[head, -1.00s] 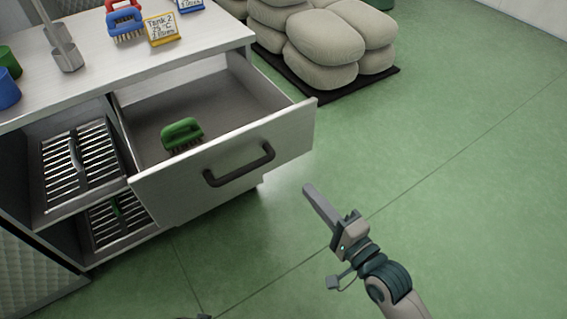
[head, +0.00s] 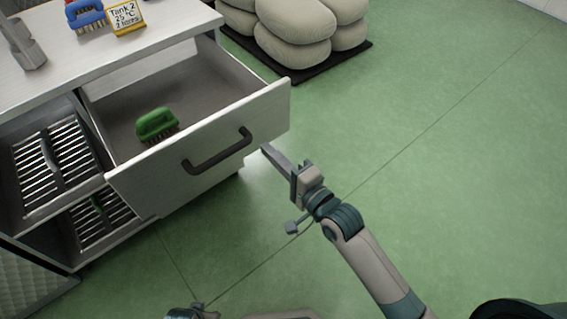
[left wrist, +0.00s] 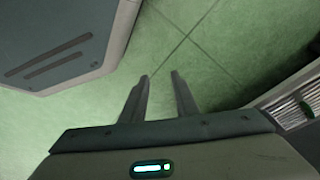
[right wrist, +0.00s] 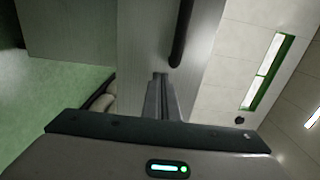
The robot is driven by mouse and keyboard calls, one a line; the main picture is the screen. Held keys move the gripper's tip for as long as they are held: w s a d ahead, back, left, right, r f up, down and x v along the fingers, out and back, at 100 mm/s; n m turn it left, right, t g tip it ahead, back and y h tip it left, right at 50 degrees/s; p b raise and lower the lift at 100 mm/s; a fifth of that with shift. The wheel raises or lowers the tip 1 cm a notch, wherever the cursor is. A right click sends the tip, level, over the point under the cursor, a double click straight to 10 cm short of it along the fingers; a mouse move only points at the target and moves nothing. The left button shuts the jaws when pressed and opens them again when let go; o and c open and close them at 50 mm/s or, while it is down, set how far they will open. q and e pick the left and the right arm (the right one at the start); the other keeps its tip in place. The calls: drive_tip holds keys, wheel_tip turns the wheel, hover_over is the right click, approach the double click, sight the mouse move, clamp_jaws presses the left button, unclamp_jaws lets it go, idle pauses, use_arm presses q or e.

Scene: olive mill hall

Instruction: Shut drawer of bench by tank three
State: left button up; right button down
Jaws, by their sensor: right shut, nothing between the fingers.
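The bench (head: 100,62) has a drawer (head: 262,112) pulled well open, with a white front and a dark bar handle (head: 218,155). A green brush (head: 157,125) lies inside. My right gripper (head: 266,150) is shut and empty, its tips close to the drawer front, right of the handle. In the right wrist view its fingers (right wrist: 161,76) point at the drawer front (right wrist: 140,45), beside the handle (right wrist: 178,35); I cannot tell whether they touch. My left gripper (left wrist: 160,76) is open and empty above the floor.
A yellow-framed card (head: 127,18) on the bench top reads Tank 2; a blue brush (head: 86,14) is beside it. Slatted racks (head: 52,160) fill the open shelves left of the drawer. Pale sacks (head: 300,35) lie on a dark pallet (head: 345,60) behind. Green floor to the right is clear.

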sight(257, 139)
use_arm(q)
drive_tip(key=shift+s+f, duration=0.3)
drive_tip(key=shift+f, duration=0.25)
use_arm(e)
drive_tip(key=shift+x, duration=2.9)
use_arm(q)
drive_tip(key=shift+a, duration=0.1)
use_arm(e)
drive_tip(key=shift+w, duration=0.15)
